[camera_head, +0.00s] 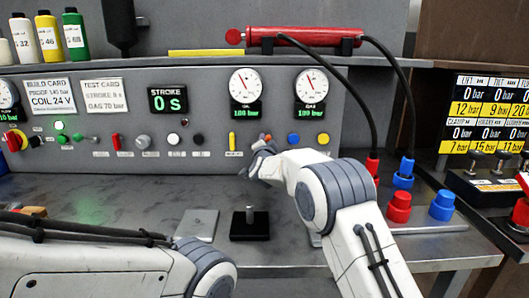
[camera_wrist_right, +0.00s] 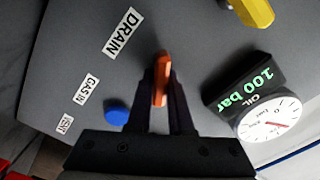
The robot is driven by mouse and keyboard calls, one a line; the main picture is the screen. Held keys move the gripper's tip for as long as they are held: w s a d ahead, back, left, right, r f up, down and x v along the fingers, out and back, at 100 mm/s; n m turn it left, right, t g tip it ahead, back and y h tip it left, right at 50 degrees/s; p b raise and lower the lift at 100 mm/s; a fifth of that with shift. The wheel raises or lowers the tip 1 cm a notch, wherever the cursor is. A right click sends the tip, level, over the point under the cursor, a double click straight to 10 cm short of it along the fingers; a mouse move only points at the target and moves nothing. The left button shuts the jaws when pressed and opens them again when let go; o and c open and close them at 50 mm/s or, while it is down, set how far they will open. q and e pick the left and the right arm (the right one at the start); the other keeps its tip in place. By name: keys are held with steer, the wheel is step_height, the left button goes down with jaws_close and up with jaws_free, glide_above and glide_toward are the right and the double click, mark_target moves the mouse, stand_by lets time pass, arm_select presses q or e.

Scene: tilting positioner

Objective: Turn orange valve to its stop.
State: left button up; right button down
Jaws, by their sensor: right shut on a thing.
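The orange valve (camera_wrist_right: 161,80) shows in the right wrist view as a narrow orange handle on the grey panel, beside the DRAIN label (camera_wrist_right: 122,33). My right gripper (camera_wrist_right: 163,92) is shut on it, one dark finger on each side. In the head view my right gripper (camera_head: 262,145) is at the panel below the oil gauge, and only a speck of the orange valve (camera_head: 268,137) shows. The valve's base is hidden behind the fingers. My left arm crosses the lower left of the head view, and its gripper is not visible.
The oil gauge (camera_head: 245,84) and gas gauge (camera_head: 310,84) both read 100 bar. A blue knob (camera_head: 293,139) and a yellow knob (camera_head: 323,138) sit right of the valve. A black block with a pin (camera_head: 250,226) stands on the bench. Hoses hang at right.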

steer(key=m+b, duration=0.2)
steer(key=m, duration=0.1)
steer(key=m+b, duration=0.1)
steer(key=b, duration=0.1)
steer(key=shift+d+f, duration=0.1)
steer(key=shift+f, duration=0.15)
steer(key=shift+r+m+b, duration=0.1)
steer(key=shift+m+b, duration=0.95)
steer(key=shift+m, duration=0.55)
steer(key=c, duration=0.8)
jaws_free()
